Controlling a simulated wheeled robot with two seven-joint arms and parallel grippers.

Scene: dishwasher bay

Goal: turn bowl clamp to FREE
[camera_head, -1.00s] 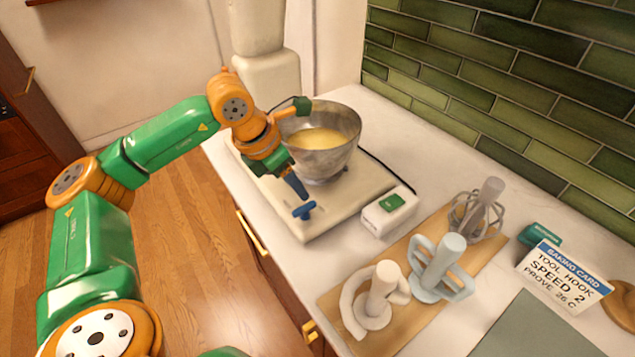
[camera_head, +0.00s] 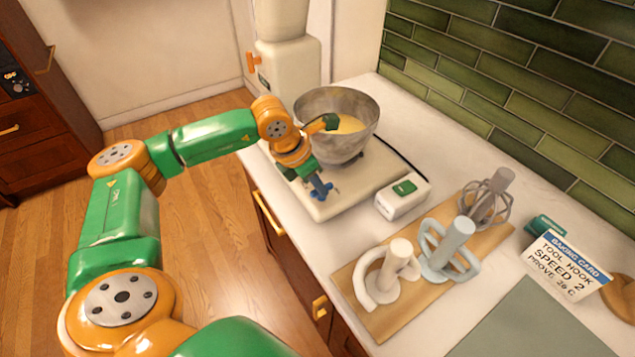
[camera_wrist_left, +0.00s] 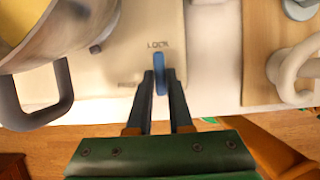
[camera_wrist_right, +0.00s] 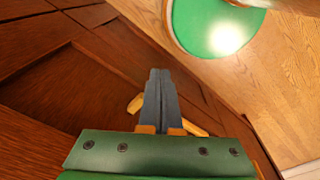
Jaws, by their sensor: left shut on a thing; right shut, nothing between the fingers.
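The blue bowl clamp lever (camera_head: 322,188) sits at the near end of the mixer's cream base (camera_head: 352,200). My left gripper (camera_head: 318,184) reaches down to it. In the left wrist view, the lever (camera_wrist_left: 160,75) stands between the two fingertips (camera_wrist_left: 160,88), which are shut on it. The lever points up toward the printed word LOCK (camera_wrist_left: 157,45). No word FREE is readable; a faint mark lies left of the lever. The metal bowl (camera_head: 362,140) with yellow contents stands on the base behind the gripper. My right gripper (camera_wrist_right: 160,85) is shut and empty, seen only in its wrist view.
A white box with a green button (camera_head: 403,198) stands right of the base. A wooden board (camera_head: 372,318) holds a whisk (camera_head: 490,195) and other mixing tools. A baking card (camera_head: 565,265) stands at the right. The bowl's handle (camera_wrist_left: 65,95) is close left of my left fingers.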

